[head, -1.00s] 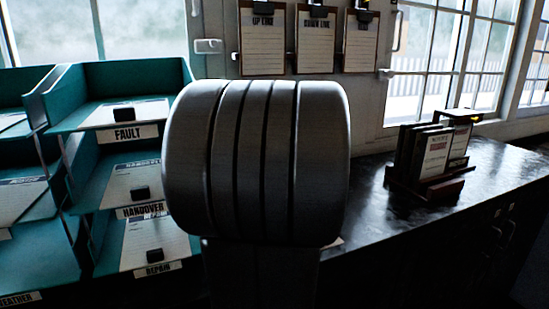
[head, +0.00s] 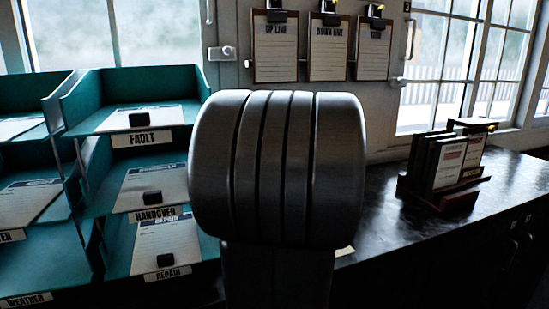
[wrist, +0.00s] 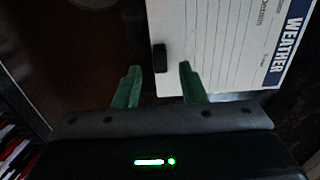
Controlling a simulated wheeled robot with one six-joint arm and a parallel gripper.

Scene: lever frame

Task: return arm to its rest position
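My gripper (wrist: 160,68) shows in the wrist view with its two green fingers apart and nothing between them. A white card headed WEATHER (wrist: 235,40) lies just beyond the fingertips. Its small black block (wrist: 159,57) is in front of the gap between the fingers; whether it touches them I cannot tell. In the head view a large grey ribbed part of my arm (head: 278,165) fills the middle. My gripper does not show in the head view.
Teal trays with labelled cards, FAULT (head: 150,139), HANDOVER (head: 158,215) and REPAIR (head: 168,273), stand at left. Clipboards (head: 327,50) hang on the back wall.

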